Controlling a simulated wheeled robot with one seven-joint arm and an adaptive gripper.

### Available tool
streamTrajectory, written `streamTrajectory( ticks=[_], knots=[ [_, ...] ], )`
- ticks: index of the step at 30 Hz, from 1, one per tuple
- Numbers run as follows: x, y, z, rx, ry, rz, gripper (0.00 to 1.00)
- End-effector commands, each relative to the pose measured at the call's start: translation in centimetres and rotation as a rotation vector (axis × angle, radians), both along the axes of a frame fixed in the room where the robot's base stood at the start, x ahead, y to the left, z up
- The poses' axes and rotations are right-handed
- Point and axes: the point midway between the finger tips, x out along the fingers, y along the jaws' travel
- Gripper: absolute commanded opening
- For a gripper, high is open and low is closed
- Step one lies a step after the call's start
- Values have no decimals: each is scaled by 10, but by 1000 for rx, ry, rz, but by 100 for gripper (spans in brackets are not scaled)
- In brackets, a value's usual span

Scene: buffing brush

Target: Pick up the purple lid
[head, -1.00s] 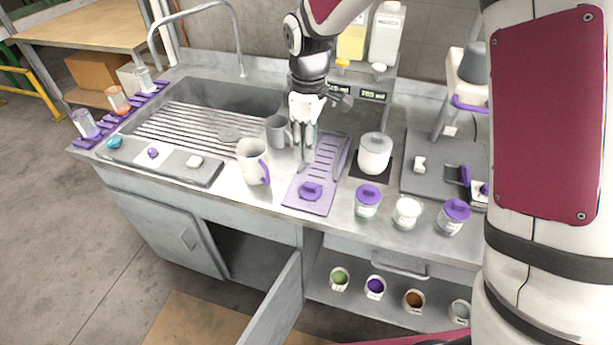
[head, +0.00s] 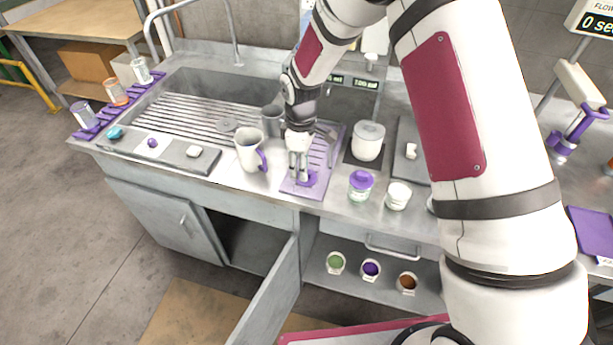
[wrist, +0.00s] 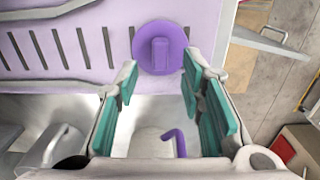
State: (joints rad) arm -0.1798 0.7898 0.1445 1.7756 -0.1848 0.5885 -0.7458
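The purple lid (head: 311,179) is a round disc with a raised bar handle. It lies on the front end of the light purple slotted tray (head: 328,148) on the counter. In the wrist view the lid (wrist: 172,62) shows whole, just beyond the fingertips and roughly centred between them. My gripper (head: 299,179) is over the front of the tray, partly hiding the lid in the head view. In the wrist view my gripper (wrist: 160,75) is open, its teal pads wide apart with nothing between them. Whether the fingertips touch the tray is unclear.
A white mug with a purple handle (head: 247,151) stands left of the tray, a grey mug (head: 271,121) behind it. A jar with a purple lid (head: 361,186), a white jar (head: 397,196) and a white pot (head: 368,142) stand to the right.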

Motion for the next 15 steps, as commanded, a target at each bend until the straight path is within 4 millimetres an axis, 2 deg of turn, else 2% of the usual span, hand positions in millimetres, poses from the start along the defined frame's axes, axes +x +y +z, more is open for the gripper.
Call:
streamTrajectory(
  ticks=[4,12,13,15],
  knots=[
    [-1,-1,-13,-1,1,0,36],
    [0,0,-16,0,0,0,36],
    [0,0,-16,0,0,0,31],
    [0,0,-16,0,0,0,15]
  ],
)
